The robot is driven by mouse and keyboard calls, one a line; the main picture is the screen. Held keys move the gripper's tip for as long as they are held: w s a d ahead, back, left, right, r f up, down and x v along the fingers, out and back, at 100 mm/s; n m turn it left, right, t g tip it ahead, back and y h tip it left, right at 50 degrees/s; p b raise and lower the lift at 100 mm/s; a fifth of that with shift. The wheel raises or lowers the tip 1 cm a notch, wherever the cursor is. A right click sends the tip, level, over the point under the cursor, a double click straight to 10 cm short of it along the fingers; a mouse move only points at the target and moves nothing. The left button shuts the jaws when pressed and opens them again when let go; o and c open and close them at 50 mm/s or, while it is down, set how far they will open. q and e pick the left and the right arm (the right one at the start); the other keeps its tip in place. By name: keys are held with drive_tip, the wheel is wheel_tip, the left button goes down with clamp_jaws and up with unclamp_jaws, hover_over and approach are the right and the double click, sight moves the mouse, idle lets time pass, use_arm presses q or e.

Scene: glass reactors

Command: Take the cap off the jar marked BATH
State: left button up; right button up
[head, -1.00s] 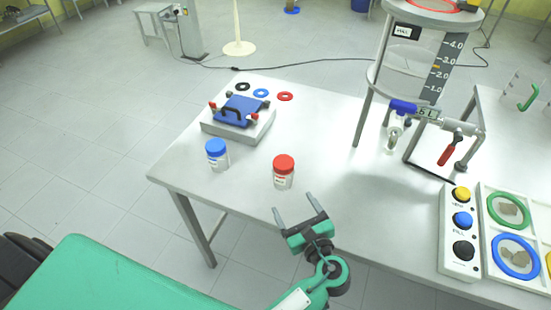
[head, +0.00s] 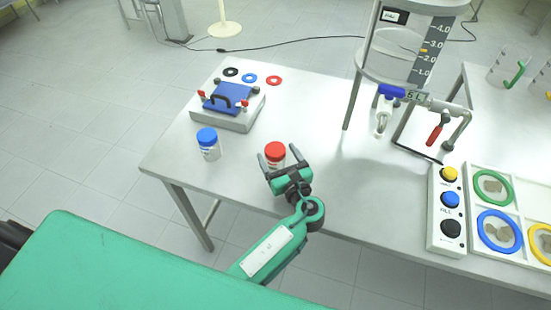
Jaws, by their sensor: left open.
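A clear jar with a red cap (head: 274,150) stands upright on the table, its lower body partly hidden by my left gripper. A clear jar with a blue cap (head: 207,143) stands upright to its left. The labels on both jars are too small to read, so I cannot tell which is marked BATH. My left gripper (head: 279,155) is open, with its fingers appearing on either side of the red-capped jar in the picture. I cannot tell whether they touch it. My right gripper is not in view.
A grey block with a blue, handled lid (head: 228,97) stands behind the jars, near black, blue and red rings. To the right are a button box (head: 447,212), a tray with coloured rings (head: 513,207) and a stand with valve pipes (head: 430,101). The table's front edge is near my arm.

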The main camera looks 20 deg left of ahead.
sight(273, 147)
use_arm(q)
drive_tip(key=x, duration=0.3)
drive_tip(key=shift+a+r+p, duration=0.15)
drive_tip(key=shift+p, duration=0.25)
drive_tip(key=shift+w+a, duration=0.25)
drive_tip(key=c, duration=1.1)
wheel_tip(273, 147, up, 20)
drive_tip(key=shift+f+b, duration=0.1)
drive_tip(key=shift+b, duration=0.55)
